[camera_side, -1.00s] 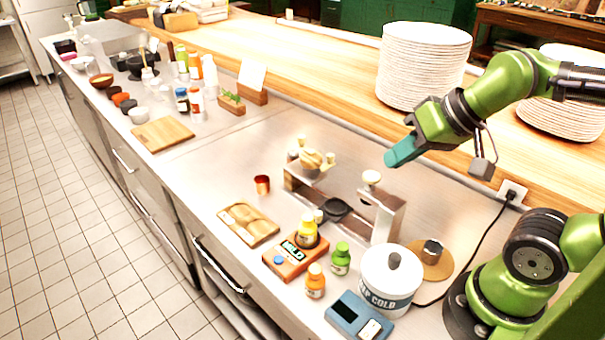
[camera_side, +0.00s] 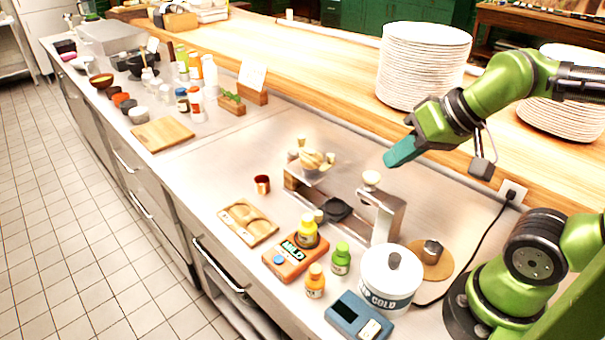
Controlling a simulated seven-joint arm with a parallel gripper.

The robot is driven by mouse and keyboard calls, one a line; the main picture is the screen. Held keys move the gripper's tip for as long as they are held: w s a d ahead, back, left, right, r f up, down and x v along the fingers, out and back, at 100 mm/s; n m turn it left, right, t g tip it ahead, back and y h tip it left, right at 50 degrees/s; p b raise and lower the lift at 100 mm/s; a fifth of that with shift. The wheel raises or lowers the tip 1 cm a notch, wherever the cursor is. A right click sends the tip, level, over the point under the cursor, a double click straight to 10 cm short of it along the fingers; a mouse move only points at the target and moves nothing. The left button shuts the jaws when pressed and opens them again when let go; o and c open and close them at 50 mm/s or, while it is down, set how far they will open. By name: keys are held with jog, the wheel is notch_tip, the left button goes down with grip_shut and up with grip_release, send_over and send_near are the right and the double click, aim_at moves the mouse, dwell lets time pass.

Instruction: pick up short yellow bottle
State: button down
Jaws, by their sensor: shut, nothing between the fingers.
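My gripper (camera_side: 389,162), with teal fingers, is shut and empty. It hangs above and to the right of the bottle, well apart from it, over the back of the counter.
A green bottle (camera_side: 341,262) and an orange bottle (camera_side: 315,285) stand close to the right of the orange box. A white "COLD" pot (camera_side: 388,283) and a metal stand (camera_side: 386,212) are nearby. Stacked plates (camera_side: 424,65) stand behind my gripper. A wooden tray (camera_side: 240,233) lies to the left.

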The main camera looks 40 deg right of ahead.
jog(key=c, duration=1.8)
grip_release()
jog(key=shift+c, duration=0.2)
jog(key=o, duration=1.3)
jog(key=m+g+h, duration=0.2)
jog(key=m+g, duration=0.3)
jog(key=g, duration=0.2)
send_over(308, 217)
notch_tip(308, 217, down, 4)
notch_tip(308, 217, down, 11)
jog(key=shift+s+d+f, duration=0.15)
jog(key=shift+a+f, duration=0.15)
jog(key=shift+f, duration=1.15)
jog(key=shift+a+f, duration=0.1)
jog(key=shift+f, duration=1.2)
